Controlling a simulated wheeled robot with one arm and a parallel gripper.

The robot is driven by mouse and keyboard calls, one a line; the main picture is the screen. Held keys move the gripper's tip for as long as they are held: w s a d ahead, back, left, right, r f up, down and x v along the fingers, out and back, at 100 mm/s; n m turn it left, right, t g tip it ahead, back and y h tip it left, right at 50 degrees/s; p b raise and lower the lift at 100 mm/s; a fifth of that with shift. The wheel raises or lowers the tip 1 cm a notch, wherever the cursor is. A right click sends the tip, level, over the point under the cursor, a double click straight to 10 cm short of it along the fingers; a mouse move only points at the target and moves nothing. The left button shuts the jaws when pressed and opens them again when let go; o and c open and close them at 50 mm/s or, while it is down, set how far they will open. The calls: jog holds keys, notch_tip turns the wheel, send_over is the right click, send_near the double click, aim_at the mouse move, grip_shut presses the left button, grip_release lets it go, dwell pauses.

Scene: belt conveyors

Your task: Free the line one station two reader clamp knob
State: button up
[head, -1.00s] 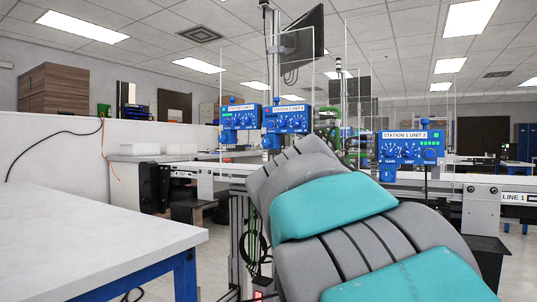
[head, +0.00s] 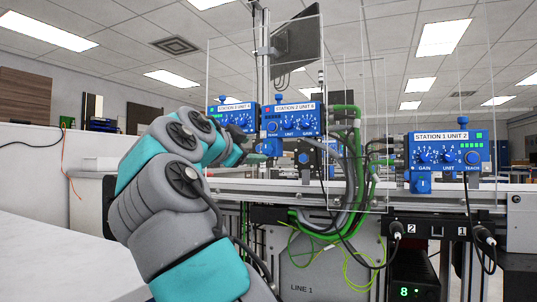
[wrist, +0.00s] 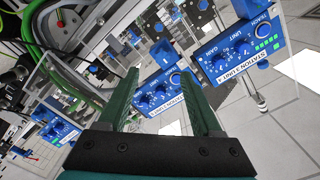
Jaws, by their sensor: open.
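In the head view, a blue reader unit labelled Station 2 (head: 292,119) hangs behind a clear panel, with a blue knob (head: 279,97) on top. To its left is another blue unit (head: 236,116). My gripper (head: 262,150) is small and partly hidden by my wrist, near the undersides of these units. In the wrist view, my gripper (wrist: 159,73) is open, with dark green fingers and nothing held. A blue unit (wrist: 157,94) shows between the fingers, and a blue knob (wrist: 163,48) beyond the tips.
A Station 1 Unit 2 box (head: 446,152) stands to the right. Green and grey hoses (head: 352,170) hang between the units. Clear panels (head: 347,70) stand close by. The white belt rail runs across, and a white table (head: 60,255) lies at left.

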aim_at(266, 149)
jog(key=p+x, duration=0.1)
jog(key=x, duration=0.2)
jog(key=p+x, duration=0.1)
jog(key=x, duration=0.3)
jog(key=shift+w+a+r, duration=0.1)
jog(key=shift+w+r, duration=0.1)
jog(key=shift+w, duration=0.2)
grip_shut()
dwell(0.3)
